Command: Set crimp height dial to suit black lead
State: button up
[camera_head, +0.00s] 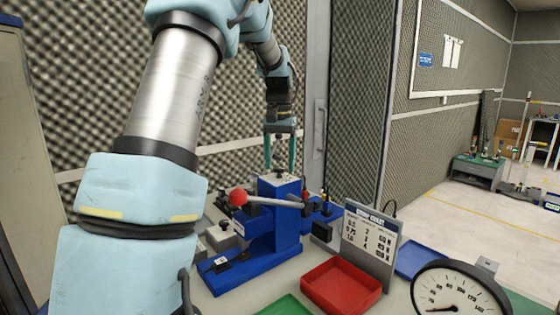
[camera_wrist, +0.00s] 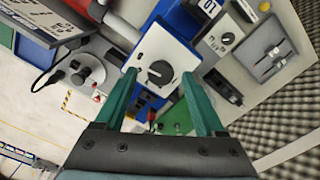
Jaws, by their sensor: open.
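The blue crimp press (camera_head: 270,225) stands on the bench with a red-balled lever (camera_head: 238,197). On its top is a pale plate with the black round crimp height dial, seen clearly in the wrist view (camera_wrist: 160,73). The dial's small markings are too small to read. My gripper (camera_head: 280,168) points down over the press top, its teal fingers open and apart. In the wrist view the fingertips (camera_wrist: 159,77) appear on either side of the dial, with gaps between; contact cannot be told. I cannot clearly identify a black lead.
A crimp chart board (camera_head: 370,238) with rows of numbers stands right of the press. A red tray (camera_head: 340,285), a blue tray (camera_head: 415,260), a green tray (camera_head: 287,306) and a round gauge (camera_head: 455,292) are nearby. Grey foam walls (camera_head: 80,70) stand close behind.

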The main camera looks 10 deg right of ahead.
jog(key=shift+f, duration=0.4)
jog(key=shift+c, duration=0.2)
grip_shut()
